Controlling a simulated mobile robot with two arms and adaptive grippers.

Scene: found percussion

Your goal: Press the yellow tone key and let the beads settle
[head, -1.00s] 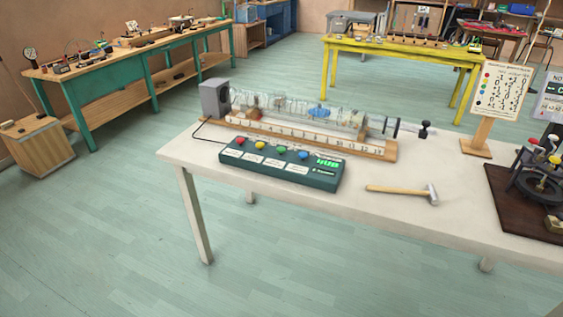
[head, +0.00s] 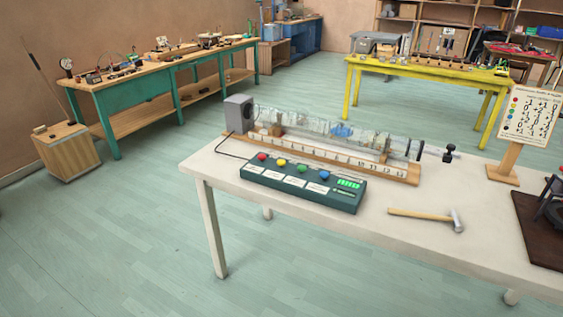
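The green tone box (head: 302,186) sits on the white table. Along its top are several round keys: a red key (head: 262,156), the yellow key (head: 281,162), a green key and a blue key. A green lit display (head: 349,184) is at its right end; its digits are too small to read. Behind it, a clear tube (head: 320,124) lies on a wooden base with a numbered scale (head: 330,157), a grey speaker box (head: 238,112) at its left end. Something blue (head: 341,130) shows at the tube; individual beads cannot be made out. Neither gripper is in view.
A sign with coloured dots (head: 526,115) stands at the right, near a dark board (head: 540,232). Open floor (head: 120,240) lies left of the table.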

